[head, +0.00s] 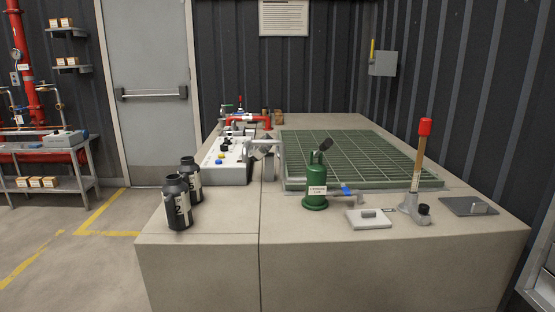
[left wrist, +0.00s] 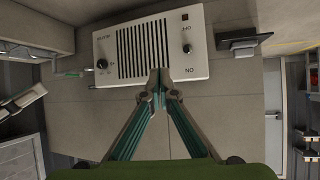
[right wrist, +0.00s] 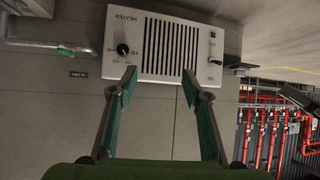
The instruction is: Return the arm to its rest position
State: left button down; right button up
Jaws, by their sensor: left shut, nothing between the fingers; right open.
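My left gripper (left wrist: 159,80) shows in the left wrist view. Its two fingers meet at the tips with nothing between them, in front of a white heater box (left wrist: 150,45) with a slotted grille and knobs. My right gripper (right wrist: 159,76) shows in the right wrist view. Its fingers are spread and empty, in front of a white box marked HEATER (right wrist: 164,42). I cannot tell whether either gripper touches the box. Neither arm nor gripper shows in the head view.
In the head view a grey bench carries black bottles (head: 177,203), a green pump-like device (head: 316,188), a green grate (head: 350,155), a white control box (head: 224,160) and a red-topped lever (head: 419,165). A grey door (head: 148,80) stands behind.

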pick_arm(q)
jog(key=s+a+f+g+y+p, duration=0.1)
jog(key=s+a+f+g+p, duration=0.1)
jog(key=s, duration=0.8)
jog(key=s+a+f+g+y+p, duration=0.1)
jog(key=s+a+f+g+p, duration=0.2)
jog(key=s, duration=0.8)
jog(key=s+a+f+g+p, duration=0.2)
jog(key=s+a+g+p, duration=0.2)
jog(key=s, duration=0.6)
jog(key=shift+s+f+g+y+p, duration=0.3)
jog(key=shift+g+y+p, duration=0.1)
jog(key=shift+g, duration=0.1)
pick_arm(e)
jog(key=s+d+f+g+h, duration=0.1)
jog(key=s+d+f+g, duration=0.1)
jog(key=s, duration=0.8)
jog(key=s+d+f+g+h, duration=0.1)
jog(key=s+d+f+g, duration=0.2)
jog(key=s, duration=0.8)
jog(key=s+d+f+g, duration=0.2)
jog(key=s+d+g, duration=0.2)
jog(key=s, duration=0.6)
jog(key=shift+s+f+g+h, duration=0.3)
jog(key=shift+g+h, duration=0.1)
jog(key=shift+g, duration=0.1)
